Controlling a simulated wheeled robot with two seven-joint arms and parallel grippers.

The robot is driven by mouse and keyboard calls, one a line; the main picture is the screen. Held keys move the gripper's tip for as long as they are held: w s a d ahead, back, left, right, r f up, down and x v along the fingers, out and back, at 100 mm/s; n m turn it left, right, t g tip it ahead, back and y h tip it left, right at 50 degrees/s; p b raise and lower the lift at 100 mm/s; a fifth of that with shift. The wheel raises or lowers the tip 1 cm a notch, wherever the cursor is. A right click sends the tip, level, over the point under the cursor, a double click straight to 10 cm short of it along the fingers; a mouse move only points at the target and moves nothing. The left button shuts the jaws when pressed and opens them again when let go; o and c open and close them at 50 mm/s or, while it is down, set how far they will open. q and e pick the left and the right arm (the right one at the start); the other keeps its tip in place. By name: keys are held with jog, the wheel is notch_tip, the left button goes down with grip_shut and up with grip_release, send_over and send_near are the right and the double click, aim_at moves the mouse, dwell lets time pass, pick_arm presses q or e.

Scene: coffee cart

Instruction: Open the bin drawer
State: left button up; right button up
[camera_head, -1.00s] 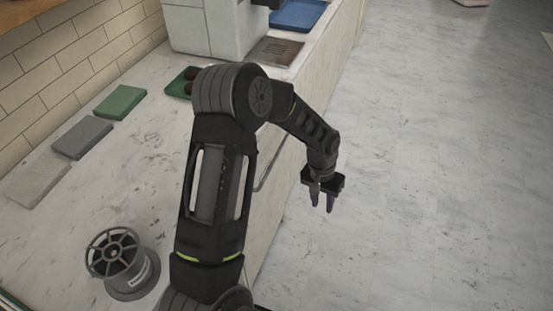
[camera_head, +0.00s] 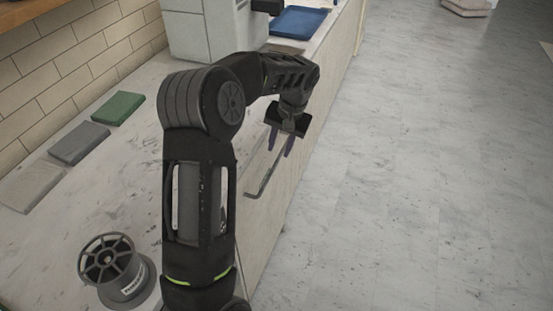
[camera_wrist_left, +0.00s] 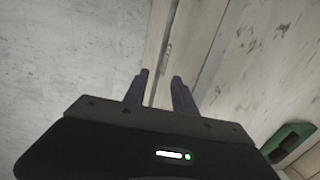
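The bin drawer's front is part of the pale counter side. A thin grey bar handle (camera_head: 262,180) runs along that side in the head view. My left gripper (camera_head: 277,153) points down at the handle's far end, its two purple fingers apart. In the left wrist view my gripper (camera_wrist_left: 160,76) is open, and the thin handle (camera_wrist_left: 167,52) shows between and beyond its fingertips. I cannot tell whether a finger touches it. The drawer looks flush with the counter side. My right gripper is out of view.
The countertop (camera_head: 135,185) holds a dark spool-like holder (camera_head: 112,265), grey and green pads (camera_head: 119,107), a pale machine (camera_head: 188,35) and a blue tray (camera_head: 297,22). Open floor (camera_head: 430,180) lies right of the counter.

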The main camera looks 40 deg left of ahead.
aim_at(275, 164)
pick_arm(q)
jog(key=f, duration=0.4)
jog(key=a+f, duration=0.1)
jog(key=f, duration=0.1)
jog(key=shift+s, duration=0.15)
jog(key=shift+c, duration=0.3)
grip_shut()
dwell(0.9)
